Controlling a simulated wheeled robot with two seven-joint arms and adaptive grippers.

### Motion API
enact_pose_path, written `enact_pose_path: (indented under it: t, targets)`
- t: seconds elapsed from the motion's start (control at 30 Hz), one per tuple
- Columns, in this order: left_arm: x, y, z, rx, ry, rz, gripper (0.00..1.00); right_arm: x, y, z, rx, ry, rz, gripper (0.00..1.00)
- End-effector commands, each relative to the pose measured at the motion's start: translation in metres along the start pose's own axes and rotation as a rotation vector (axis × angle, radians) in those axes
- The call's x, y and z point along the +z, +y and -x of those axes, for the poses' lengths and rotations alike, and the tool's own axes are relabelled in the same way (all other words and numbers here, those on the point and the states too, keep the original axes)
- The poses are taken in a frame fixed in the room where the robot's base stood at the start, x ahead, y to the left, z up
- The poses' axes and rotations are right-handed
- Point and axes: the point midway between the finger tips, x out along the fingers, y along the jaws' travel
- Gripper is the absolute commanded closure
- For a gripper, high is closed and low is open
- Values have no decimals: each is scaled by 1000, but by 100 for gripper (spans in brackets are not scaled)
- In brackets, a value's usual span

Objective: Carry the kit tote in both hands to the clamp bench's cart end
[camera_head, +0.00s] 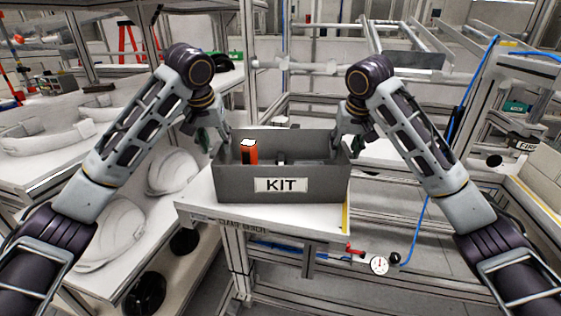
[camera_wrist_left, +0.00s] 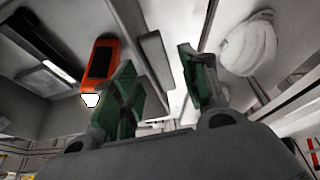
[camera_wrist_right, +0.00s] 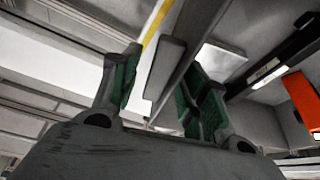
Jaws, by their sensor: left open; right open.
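The grey kit tote (camera_head: 235,186), labelled KIT, stands upright on the clamp bench (camera_head: 190,207), close to its front edge. An orange device (camera_head: 249,153) and a dark item lie in it. My left gripper (camera_head: 212,140) is at the tote's left wall, and in the left wrist view its open green-padded fingers (camera_wrist_left: 160,95) stand on either side of that wall. My right gripper (camera_head: 345,138) is at the right wall. In the right wrist view its open fingers (camera_wrist_right: 160,95) also straddle the wall. Whether any pad touches the tote I cannot tell.
White helmet shells (camera_head: 172,170) sit on shelving at the left. A gauge (camera_head: 379,265) and a blue hose (camera_head: 425,215) are low at the right. Metal frames stand behind the bench. A strip of bare bench top shows in front of the tote.

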Motion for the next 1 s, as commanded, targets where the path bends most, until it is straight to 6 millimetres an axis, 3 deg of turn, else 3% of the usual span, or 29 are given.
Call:
enact_pose_path:
  t: [1.0]
  targets:
    - [-1, 0, 81, -1, 2, -1, 56, 0, 0, 0, 0, 0, 0, 56]
